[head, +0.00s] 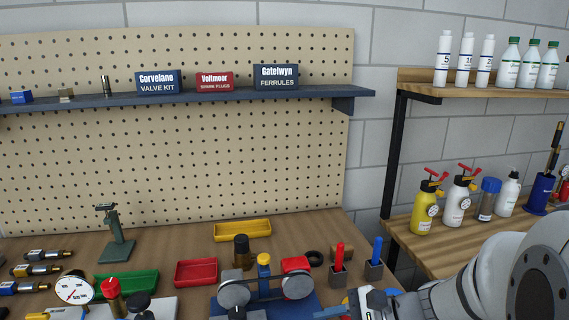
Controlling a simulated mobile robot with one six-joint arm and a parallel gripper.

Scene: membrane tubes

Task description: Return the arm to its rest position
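My arm (480,285) enters from the lower right corner and reaches left, low over the front of the workbench (180,252). My gripper (350,306) is at the bottom edge of the head view, just right of the blue fixture with round grey discs. The frame cuts off part of it, and its fingers are too small and cropped to show whether they are open or shut. I cannot see anything clearly held in it.
The blue fixture (265,290), a red-handled tool (339,256) and a blue-handled tool (375,255) in holders stand near my gripper. Spray bottles (425,207) stand on the right bench (440,250). A pegboard (200,160) with a blue shelf (220,97) is behind.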

